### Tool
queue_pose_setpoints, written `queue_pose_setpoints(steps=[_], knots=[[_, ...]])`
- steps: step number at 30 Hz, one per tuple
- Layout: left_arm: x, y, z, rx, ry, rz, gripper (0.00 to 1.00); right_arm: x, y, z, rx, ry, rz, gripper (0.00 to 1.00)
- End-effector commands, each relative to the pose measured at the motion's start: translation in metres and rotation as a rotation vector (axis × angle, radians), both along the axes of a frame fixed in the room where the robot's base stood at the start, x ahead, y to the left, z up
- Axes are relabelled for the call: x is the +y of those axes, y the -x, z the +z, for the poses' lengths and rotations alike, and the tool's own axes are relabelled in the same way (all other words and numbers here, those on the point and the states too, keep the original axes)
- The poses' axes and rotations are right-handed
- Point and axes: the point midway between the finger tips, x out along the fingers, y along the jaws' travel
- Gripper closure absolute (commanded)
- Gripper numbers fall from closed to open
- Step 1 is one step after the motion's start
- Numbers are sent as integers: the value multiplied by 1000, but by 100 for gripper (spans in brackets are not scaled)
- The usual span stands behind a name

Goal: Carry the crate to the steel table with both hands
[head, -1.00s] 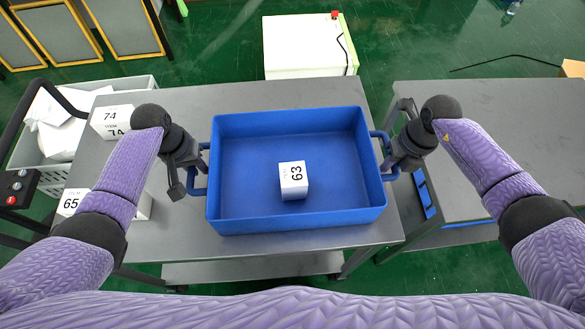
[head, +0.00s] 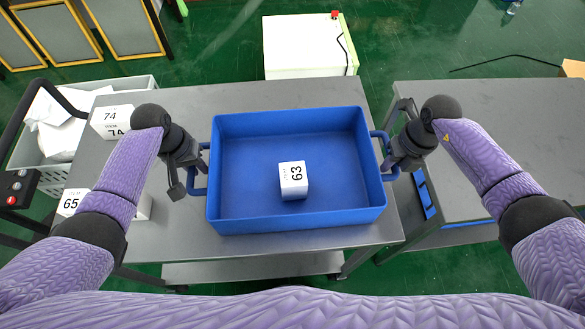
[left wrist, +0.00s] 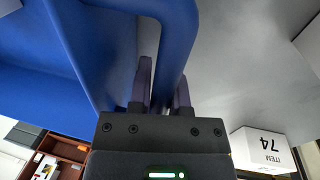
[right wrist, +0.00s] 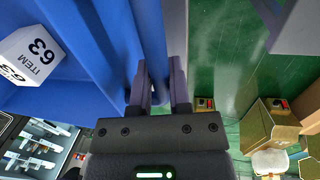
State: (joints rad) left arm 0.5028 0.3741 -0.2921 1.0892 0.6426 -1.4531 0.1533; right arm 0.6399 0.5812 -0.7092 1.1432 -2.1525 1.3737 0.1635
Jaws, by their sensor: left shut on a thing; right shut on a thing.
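The blue crate (head: 290,213) is in the middle of the head view, over a grey steel table (head: 185,225). A white box marked 63 (head: 293,180) lies inside it; this box also shows in the right wrist view (right wrist: 32,55). My left gripper (head: 196,166) is shut on the crate's left handle; in the left wrist view its fingers (left wrist: 163,88) stand on both sides of the blue bar. My right gripper (head: 391,164) is shut on the right handle, with its fingers (right wrist: 160,88) around it. Whether the crate touches the table is hard to tell.
White boxes marked 74 (head: 112,122) and 65 (head: 72,203) stand at the table's left side. A grey basket (head: 60,170) is beyond them. A second grey table (head: 500,140) is at the right, its top mostly bare, with a narrow gap between.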

Motion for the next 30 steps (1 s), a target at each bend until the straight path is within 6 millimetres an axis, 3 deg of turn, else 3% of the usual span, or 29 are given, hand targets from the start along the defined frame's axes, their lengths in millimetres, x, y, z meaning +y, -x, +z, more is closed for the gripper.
queue_pose_setpoints(steps=[11, 22, 30], knots=[[1, -1, 3, -2, -1, 0, 100, -1, -1, 3, -2, 2, -1, 100], [1, -2, 57, -15, -2, 1, 100, -1, -2, 57, -14, 2, -2, 100], [1, -2, 55, -14, -2, 1, 100, -1, -2, 55, -13, 2, -1, 100]])
